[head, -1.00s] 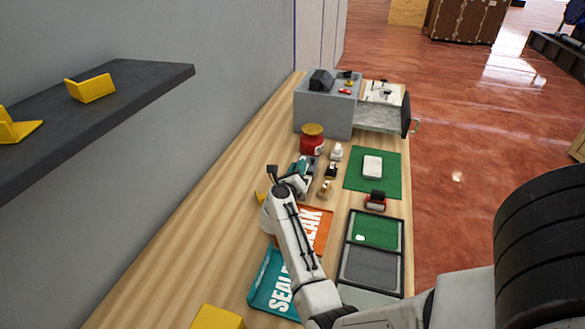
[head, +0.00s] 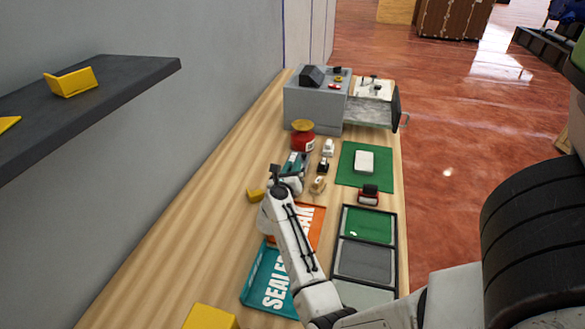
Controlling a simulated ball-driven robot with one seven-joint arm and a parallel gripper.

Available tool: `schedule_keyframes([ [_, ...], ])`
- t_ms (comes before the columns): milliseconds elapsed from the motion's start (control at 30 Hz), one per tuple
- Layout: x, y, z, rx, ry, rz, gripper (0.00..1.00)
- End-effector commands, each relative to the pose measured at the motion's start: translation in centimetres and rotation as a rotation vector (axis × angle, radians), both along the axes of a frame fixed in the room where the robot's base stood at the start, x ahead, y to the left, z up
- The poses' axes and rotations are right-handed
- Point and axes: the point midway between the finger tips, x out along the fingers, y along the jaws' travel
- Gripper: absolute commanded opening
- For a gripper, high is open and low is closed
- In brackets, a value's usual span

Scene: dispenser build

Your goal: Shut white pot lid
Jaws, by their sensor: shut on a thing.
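My arm reaches over the wooden bench, and my gripper (head: 289,180) is at its far end, low above the bench. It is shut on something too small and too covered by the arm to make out. A pale rounded shape beside the arm's left side may be the white pot or part of my arm; I cannot tell which. A small white item (head: 328,147) stands right of the gripper, beyond it. I cannot make out a white lid or its position.
A red jar with a yellow top (head: 302,136) stands beyond the gripper. A grey box (head: 316,106) with an open drawer is at the far end. A green mat (head: 350,176), a compartment tray (head: 338,262) and a teal tray (head: 260,285) lie nearby. The bench's left side is mostly clear.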

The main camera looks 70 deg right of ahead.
Motion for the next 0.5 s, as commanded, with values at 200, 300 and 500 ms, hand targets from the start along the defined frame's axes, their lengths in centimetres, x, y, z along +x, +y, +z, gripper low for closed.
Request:
schedule_keyframes([
  [200, 0.08, 0.05, -0.04, 0.001, 0.001, 0.002, 0.39],
  [300, 0.06, 0.03, -0.03, 0.0, 0.001, 0.001, 0.43],
  [500, 0.05, 0.15, 0.0, -0.001, 0.002, 0.001, 0.43],
])
